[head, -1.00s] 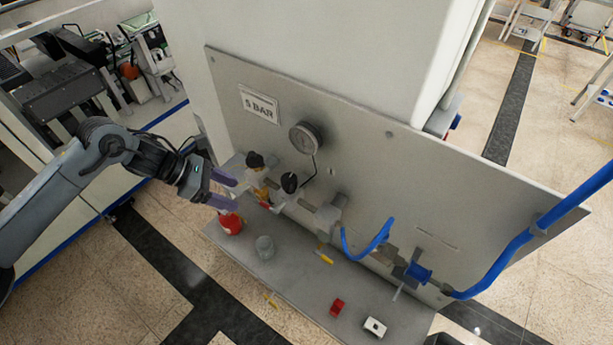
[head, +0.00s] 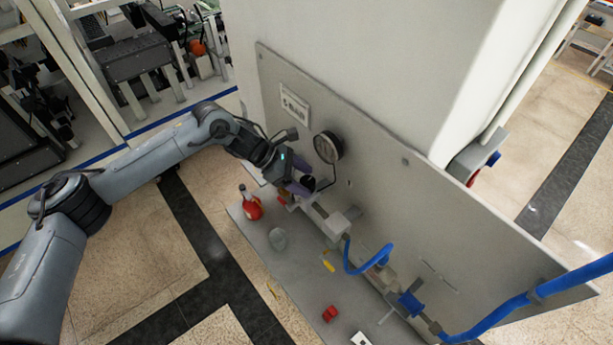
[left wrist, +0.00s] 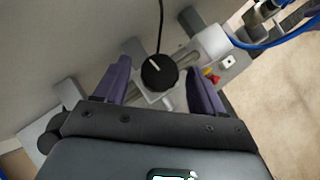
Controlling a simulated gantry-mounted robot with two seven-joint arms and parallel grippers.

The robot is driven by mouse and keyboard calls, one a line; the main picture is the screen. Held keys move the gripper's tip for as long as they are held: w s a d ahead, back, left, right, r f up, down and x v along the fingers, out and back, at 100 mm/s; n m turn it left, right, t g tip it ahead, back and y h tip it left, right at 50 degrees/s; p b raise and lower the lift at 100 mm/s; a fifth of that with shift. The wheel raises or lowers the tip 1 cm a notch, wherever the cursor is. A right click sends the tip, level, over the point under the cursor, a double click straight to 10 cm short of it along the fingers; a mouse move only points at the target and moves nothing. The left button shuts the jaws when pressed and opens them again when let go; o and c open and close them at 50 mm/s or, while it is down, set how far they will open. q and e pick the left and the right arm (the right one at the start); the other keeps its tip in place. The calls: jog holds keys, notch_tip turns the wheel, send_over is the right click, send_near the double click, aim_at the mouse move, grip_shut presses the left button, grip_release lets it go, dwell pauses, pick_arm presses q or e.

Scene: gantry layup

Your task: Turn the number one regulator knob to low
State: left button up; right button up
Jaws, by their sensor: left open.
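My left gripper (head: 306,177) is open at the panel, with its purple fingers around a black round regulator knob (head: 309,184). In the left wrist view the knob (left wrist: 160,73) sits between the two spread fingers, with a visible gap on each side. A short white pointer line on the knob's face points toward the upper left. I cannot read a number or a low mark near it. A round pressure gauge (head: 328,147) is on the panel just above, joined to the knob's fitting by a thin dark tube. My right gripper is not in view.
The metal panel (head: 420,210) carries a sign (head: 294,104), pipe fittings and a blue hose (head: 365,262). A yellow lever (head: 328,265) hangs from the pipe.

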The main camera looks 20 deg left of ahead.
pick_arm(q)
jog(key=shift+x, duration=0.8)
jog(key=c, duration=1.1)
jog(key=shift+o, duration=0.2)
